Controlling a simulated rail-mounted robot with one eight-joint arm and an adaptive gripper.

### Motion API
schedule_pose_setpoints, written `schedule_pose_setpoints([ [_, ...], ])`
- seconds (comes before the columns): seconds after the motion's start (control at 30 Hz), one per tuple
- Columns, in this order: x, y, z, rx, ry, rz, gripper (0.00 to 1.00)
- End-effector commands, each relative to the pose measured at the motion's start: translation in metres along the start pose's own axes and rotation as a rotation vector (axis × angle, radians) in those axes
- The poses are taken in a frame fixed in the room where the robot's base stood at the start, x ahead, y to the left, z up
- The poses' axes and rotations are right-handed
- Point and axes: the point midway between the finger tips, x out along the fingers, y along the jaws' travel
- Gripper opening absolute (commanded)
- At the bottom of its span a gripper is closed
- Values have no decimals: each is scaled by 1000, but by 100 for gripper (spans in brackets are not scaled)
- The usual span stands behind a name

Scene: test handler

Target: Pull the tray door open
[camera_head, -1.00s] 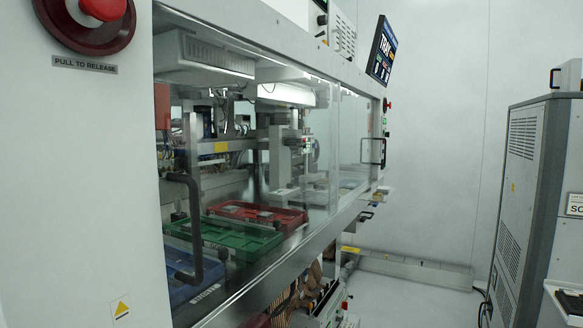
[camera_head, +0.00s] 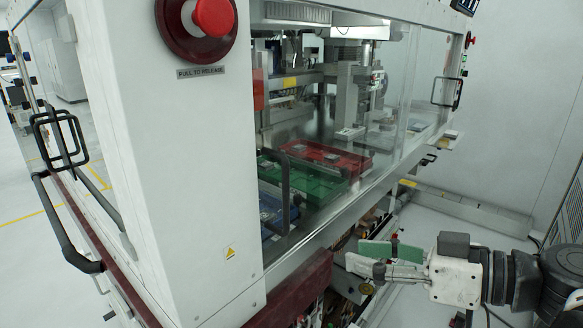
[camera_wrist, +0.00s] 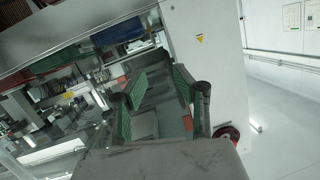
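The test handler's clear front door (camera_head: 375,115) has a dark upright handle (camera_head: 285,190) near its left end. Behind the panel are a blue tray (camera_head: 270,212), a green tray (camera_head: 318,182) and a red tray (camera_head: 330,155). A second dark handle (camera_head: 447,92) is at the far right of the front. My gripper (camera_head: 358,257) is right of and below the near handle, in front of the machine and apart from it. Its green-padded fingers stand apart with nothing between them, also in the wrist view (camera_wrist: 160,90).
A white cabinet post (camera_head: 170,180) with a red emergency button (camera_head: 213,15) stands left of the door. Dark side handles (camera_head: 60,140) stick out at the far left. A dark red lower edge (camera_head: 295,290) runs below the post. Floor is free at the right.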

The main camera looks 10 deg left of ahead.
Motion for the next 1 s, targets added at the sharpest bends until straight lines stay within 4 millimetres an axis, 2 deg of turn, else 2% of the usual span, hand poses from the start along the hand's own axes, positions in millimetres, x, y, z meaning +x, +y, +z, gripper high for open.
schedule_pose_setpoints([
  [0.03,-6,-2,-23,-46,58,-18,28],
  [0.1,-11,-5,-42,-109,128,-40,28],
  [0.23,-18,-8,-62,-178,205,-57,28],
  [0.47,-11,-10,-67,-197,224,-64,28],
  [1.0,45,-15,-79,-195,222,-65,28],
])
